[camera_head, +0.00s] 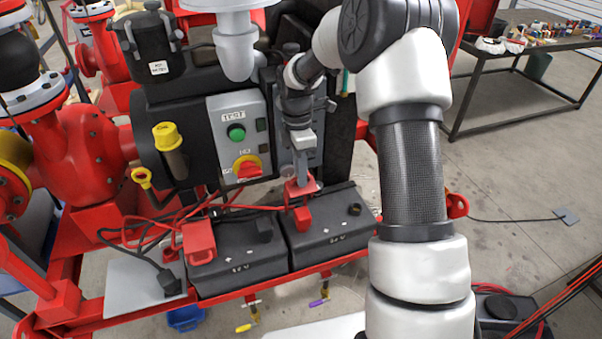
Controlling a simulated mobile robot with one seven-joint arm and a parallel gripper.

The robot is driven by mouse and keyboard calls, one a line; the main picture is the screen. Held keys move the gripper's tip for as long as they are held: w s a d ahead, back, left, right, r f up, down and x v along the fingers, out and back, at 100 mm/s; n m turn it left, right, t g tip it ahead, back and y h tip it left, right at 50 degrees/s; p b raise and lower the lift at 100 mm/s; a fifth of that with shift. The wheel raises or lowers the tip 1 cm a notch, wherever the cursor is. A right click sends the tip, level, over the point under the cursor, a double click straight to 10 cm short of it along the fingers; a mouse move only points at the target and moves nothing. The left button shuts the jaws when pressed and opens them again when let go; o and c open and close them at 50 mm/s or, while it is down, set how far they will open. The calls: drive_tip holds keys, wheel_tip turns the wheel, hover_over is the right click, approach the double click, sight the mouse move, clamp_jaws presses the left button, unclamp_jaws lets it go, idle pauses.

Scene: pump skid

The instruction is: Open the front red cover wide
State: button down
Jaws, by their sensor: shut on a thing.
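Two black batteries sit side by side on the red skid frame, the left battery (238,262) and the right battery (338,238). A red cover (300,188) is at the back left of the right battery, above a red terminal block (302,217). My gripper (300,181) points down from above and is shut on this red cover; its fingertips are small and partly merged with it. The cover looks raised and tilted, but I cannot tell its exact angle. Another red cover (199,242) lies on the left corner of the left battery.
A control box (238,135) with a green button and red-yellow switch stands just behind the batteries. Red cables (170,218) run left of them. My arm fills the right middle of the view. A table (545,45) with small items stands at the back right.

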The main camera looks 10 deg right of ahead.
drive_tip(key=c, duration=2.2)
unclamp_jaws()
drive_tip(key=shift+f, duration=0.35)
drive_tip(key=shift+o, duration=0.2)
wheel_tip(320, 180, up, 13)
drive_tip(key=w, duration=0.1)
drive_tip(key=shift+w+f, duration=0.15)
drive_tip(key=shift+f, duration=0.05)
drive_tip(key=shift+a, duration=0.1)
